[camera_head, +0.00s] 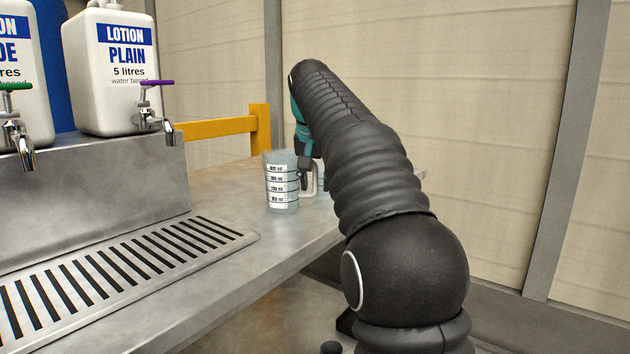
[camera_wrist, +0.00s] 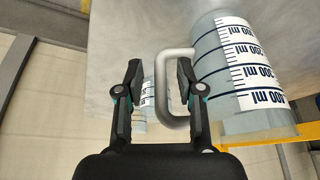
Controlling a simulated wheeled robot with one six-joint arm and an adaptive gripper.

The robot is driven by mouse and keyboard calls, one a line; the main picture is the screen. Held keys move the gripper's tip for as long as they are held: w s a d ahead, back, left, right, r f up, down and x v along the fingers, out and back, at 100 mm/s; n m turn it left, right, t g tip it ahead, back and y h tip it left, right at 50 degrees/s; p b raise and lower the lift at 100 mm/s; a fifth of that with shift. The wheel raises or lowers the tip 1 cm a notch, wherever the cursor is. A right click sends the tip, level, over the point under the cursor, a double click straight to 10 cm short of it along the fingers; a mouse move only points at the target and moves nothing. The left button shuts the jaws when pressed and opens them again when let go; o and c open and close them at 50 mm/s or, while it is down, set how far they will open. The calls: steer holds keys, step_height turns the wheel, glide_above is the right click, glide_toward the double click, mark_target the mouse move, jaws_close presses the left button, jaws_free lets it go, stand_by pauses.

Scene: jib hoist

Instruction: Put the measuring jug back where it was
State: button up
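The measuring jug (camera_head: 281,184) is clear, with white labels and dark marking lines. It appears to stand upright on the steel bench, near its far right end. Its pale handle (camera_head: 307,180) is on the jug's right side. In the wrist view the jug (camera_wrist: 238,70) is at the right and its handle (camera_wrist: 161,88) lies between my fingers. My gripper (camera_wrist: 160,78) is open, with one finger inside the handle loop and the other outside. Gaps show on both sides of the handle bar. In the head view my gripper (camera_head: 303,150) is partly hidden by my arm.
White lotion containers (camera_head: 112,65) with taps (camera_head: 155,115) stand on a steel ledge at left. A slotted drip tray (camera_head: 110,270) lies below. A yellow rail (camera_head: 225,127) is behind the bench (camera_head: 265,240). Another marked clear vessel (camera_wrist: 146,95) shows beyond the handle.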

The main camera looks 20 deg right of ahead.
steer(key=p+v, duration=0.4)
steer(key=v, duration=0.8)
steer(key=s+a+f+n+y, duration=0.1)
steer(key=s+a+f+n, duration=0.1)
steer(key=s+f, duration=1.3)
steer(key=s+a+f+n+t, duration=0.1)
steer(key=s+a+f+n, duration=0.1)
steer(key=s+f, duration=1.3)
steer(key=shift+s+a+n+y, duration=0.3)
steer(key=shift+s+n+y, duration=0.1)
steer(key=shift+s, duration=0.4)
